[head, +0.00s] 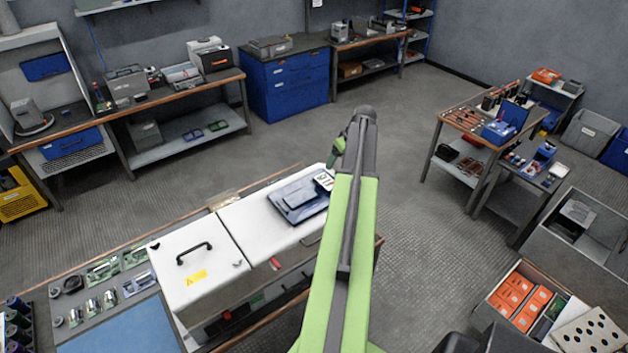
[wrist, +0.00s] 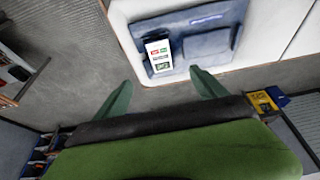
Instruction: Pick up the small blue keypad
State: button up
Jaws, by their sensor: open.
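A blue-grey flat unit (head: 298,198) lies on the white cabinet top, left of my arm in the head view. It also shows at the top of the wrist view (wrist: 205,46). At one end of it is a small dark blue keypad-like device (wrist: 159,53) with a white face and red and green marks; the same face shows in the head view (head: 324,180). I cannot tell for sure which part is the keypad. My gripper (wrist: 161,78) is open and empty, its green fingers pointing toward the device, apart from it. In the head view my arm hides part of the cabinet.
The white cabinet (head: 203,263) has a black handle and stands on a wooden-edged bench. A workbench with tools (head: 478,125) is at the right. An open box of orange packs (head: 520,300) is at the lower right. The grey floor between is clear.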

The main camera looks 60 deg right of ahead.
jog(key=b, duration=1.2)
send_over(331, 185)
notch_tip(331, 185, down, 12)
jog(key=shift+a+r, duration=0.15)
jog(key=shift+r, duration=0.1)
jog(key=shift+r+p, duration=0.1)
jog(key=shift+p, duration=0.2)
